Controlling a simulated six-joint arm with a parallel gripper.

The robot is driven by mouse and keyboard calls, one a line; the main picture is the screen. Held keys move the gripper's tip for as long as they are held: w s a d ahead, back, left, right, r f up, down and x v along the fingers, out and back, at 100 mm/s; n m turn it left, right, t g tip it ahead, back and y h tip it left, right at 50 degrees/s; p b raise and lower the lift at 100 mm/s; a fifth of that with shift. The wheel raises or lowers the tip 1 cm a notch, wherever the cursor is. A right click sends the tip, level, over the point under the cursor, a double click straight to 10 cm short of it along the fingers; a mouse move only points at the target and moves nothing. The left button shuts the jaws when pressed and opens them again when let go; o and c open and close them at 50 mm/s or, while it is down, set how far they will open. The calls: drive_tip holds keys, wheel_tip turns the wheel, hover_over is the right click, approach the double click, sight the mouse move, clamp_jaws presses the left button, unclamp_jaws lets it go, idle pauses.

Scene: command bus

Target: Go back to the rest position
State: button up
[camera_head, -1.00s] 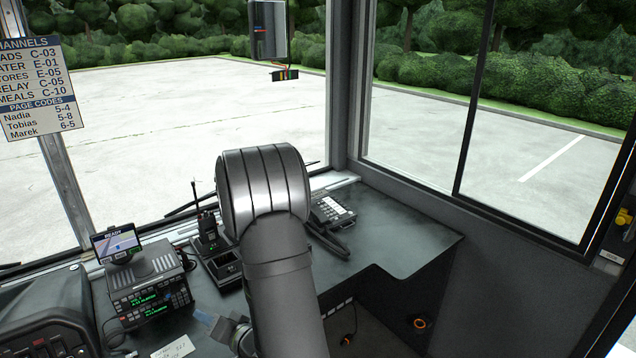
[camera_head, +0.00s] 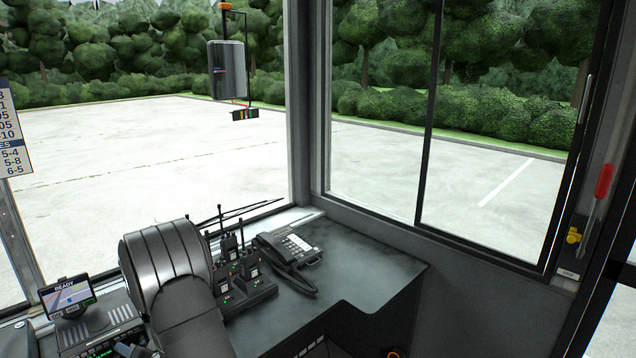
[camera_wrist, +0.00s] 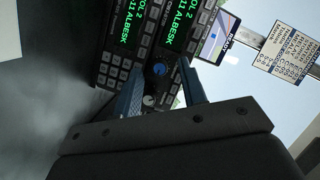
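My gripper shows in the wrist view (camera_wrist: 160,82) as two blue fingers standing apart, with nothing between them. Past the fingers is the face of the dash radio unit (camera_wrist: 160,45), with green lettering, keys and a blue knob; I cannot tell the distance exactly, but no contact shows.
Several handheld radios (camera_head: 248,265) stand in chargers right of my arm. A desk phone (camera_head: 290,249) sits beyond them. A screen reading READY (camera_head: 67,297) is at left. The dark desk (camera_head: 360,265) is clear at right. A mirror (camera_head: 227,70) hangs outside the window.

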drive_tip(key=shift+w+a+f, duration=0.1)
drive_tip(key=shift+w+a, duration=0.1)
drive_tip(key=shift+a, duration=0.15)
drive_tip(key=shift+d, duration=0.1)
